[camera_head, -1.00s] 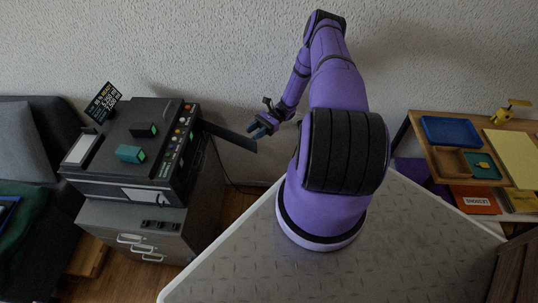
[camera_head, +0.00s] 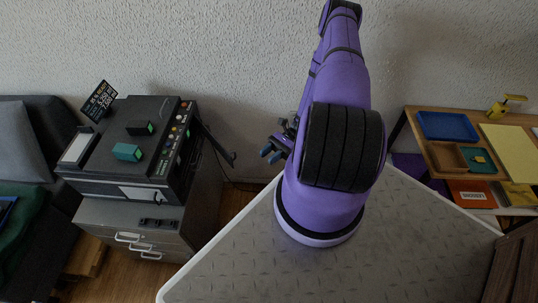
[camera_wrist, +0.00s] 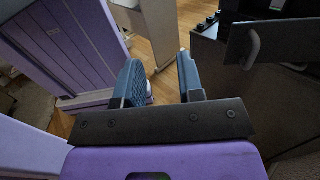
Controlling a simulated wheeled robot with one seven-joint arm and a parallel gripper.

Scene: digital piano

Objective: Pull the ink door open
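The ink door (camera_head: 219,145) is a thin dark panel standing out at an angle from the right side of the black printer (camera_head: 150,112). In the wrist view the ink door (camera_wrist: 285,40) is at the upper right, with a pale curved handle (camera_wrist: 252,50) on its face. My gripper (camera_head: 271,154) is to the right of the door's free end, with a gap between them. In the wrist view my gripper (camera_wrist: 160,75) is open, with blue fingers apart and nothing between them. The door's hinge is hard to make out.
The printer stands on a grey drawer cabinet (camera_head: 130,225). A teal box (camera_head: 127,152) and a small dark box (camera_head: 140,129) sit on the printer. A wooden desk with a blue tray (camera_head: 448,127) is at the right. Open floor lies between cabinet and my base.

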